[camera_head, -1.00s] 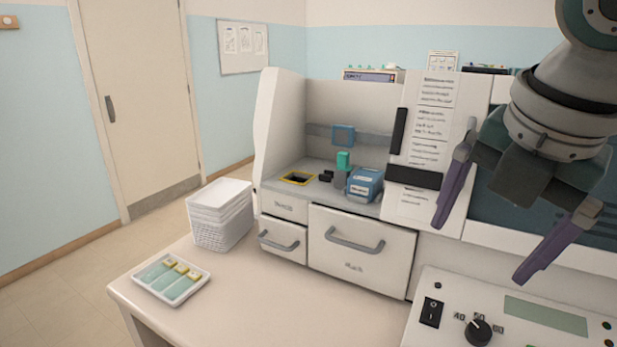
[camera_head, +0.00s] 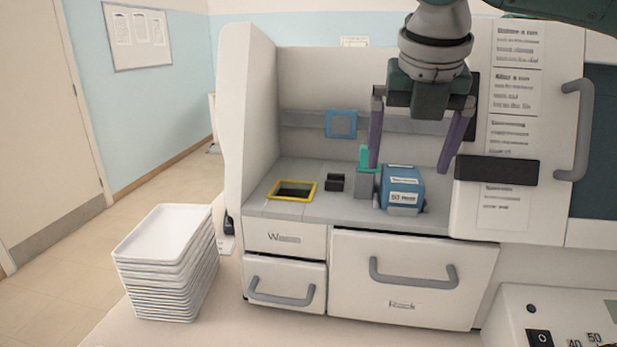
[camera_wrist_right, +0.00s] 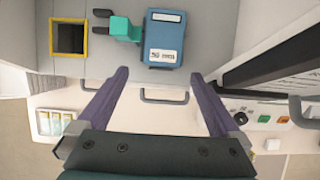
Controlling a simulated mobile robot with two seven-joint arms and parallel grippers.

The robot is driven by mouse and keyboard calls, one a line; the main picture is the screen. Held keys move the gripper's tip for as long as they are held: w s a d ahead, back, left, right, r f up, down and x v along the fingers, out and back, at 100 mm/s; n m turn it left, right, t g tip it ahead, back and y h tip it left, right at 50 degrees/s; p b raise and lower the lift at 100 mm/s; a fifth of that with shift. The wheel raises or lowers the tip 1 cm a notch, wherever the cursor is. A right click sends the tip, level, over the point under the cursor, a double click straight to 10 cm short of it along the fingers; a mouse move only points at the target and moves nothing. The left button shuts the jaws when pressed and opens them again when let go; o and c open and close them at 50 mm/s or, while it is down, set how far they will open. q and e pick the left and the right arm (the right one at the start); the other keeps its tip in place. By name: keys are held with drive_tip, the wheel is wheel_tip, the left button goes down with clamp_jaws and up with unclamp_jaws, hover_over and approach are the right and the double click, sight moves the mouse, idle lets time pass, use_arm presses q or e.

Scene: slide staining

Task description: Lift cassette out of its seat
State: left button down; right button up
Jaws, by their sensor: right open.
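The blue cassette (camera_head: 402,188) with white labels sits on the grey deck inside the white machine, beside a green-topped grey post (camera_head: 365,180). In the right wrist view the cassette (camera_wrist_right: 164,38) lies ahead of the fingertips, a little right of the middle between them. My right gripper (camera_head: 407,168) is open and empty. Its purple fingers are spread, hanging above and around the cassette's width in the head view; no contact shows. The right wrist view also shows my right gripper (camera_wrist_right: 165,78) open. The cassette's lower part and seat cannot be made out. My left gripper is not in view.
A stack of white trays (camera_head: 168,262) is at the left.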

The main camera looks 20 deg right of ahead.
sight(405, 183)
drive_tip(key=shift+d+p+x, duration=0.15)
drive_tip(key=shift+p+x, duration=0.15)
drive_tip(key=shift+x, duration=1.25)
drive_tip(key=shift+d+p+x, duration=0.1)
drive_tip(key=shift+p+x, duration=0.15)
drive_tip(key=shift+x, duration=1.35)
drive_tip(key=shift+w+r, duration=0.1)
drive_tip(key=shift+c, duration=0.4)
drive_tip(key=c, duration=1.4)
drive_tip(key=shift+r, duration=0.1)
drive_tip(key=shift+c, duration=0.2)
